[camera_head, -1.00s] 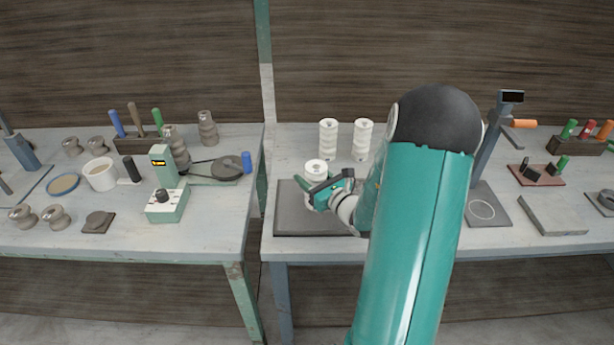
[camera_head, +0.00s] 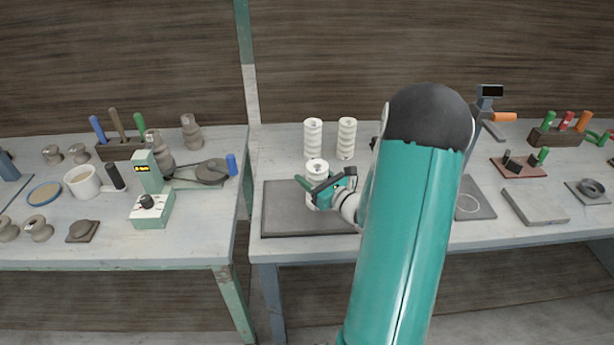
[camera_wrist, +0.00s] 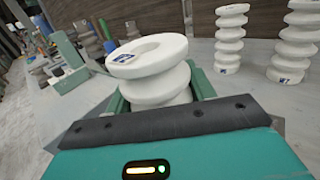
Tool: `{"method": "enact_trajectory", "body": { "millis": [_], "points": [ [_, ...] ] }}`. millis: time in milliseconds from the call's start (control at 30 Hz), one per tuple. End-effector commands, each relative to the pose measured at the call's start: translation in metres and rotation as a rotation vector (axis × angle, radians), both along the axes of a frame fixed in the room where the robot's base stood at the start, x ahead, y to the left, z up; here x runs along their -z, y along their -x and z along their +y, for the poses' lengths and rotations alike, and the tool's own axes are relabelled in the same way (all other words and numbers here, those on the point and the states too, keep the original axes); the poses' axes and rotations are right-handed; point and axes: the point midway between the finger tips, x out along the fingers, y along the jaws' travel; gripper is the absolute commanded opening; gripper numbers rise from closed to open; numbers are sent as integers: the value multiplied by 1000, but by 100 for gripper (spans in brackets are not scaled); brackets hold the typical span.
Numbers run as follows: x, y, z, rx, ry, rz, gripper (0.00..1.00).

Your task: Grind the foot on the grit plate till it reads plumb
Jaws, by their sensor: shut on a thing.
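A white ribbed insulator (camera_head: 316,168) stands over the dark grit plate (camera_head: 285,222) on the right-hand bench. My gripper (camera_head: 322,190) is shut on it around its upper ribs. In the wrist view the held insulator (camera_wrist: 150,62) shows its round top with a hole and a small dark mark, between the jaws. Its foot is hidden by my gripper in the wrist view, and I cannot tell whether it touches the plate.
Two more white insulators (camera_head: 312,138) (camera_head: 346,137) stand behind the plate. A flat grey slab (camera_head: 536,206) and a red-brown tray (camera_head: 518,166) lie to the right. A green machine (camera_head: 150,205) and brown ribbed pieces are on the left bench, across a gap.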

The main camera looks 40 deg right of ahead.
Motion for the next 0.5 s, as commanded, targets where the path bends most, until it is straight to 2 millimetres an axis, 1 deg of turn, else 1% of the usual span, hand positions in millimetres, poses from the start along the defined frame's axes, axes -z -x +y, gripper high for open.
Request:
{"method": "enact_trajectory", "body": {
  "millis": [267,500],
  "points": [
    [0,5,-7,1,1,0,6],
    [0,12,-19,1,1,-1,6]
  ]
}}
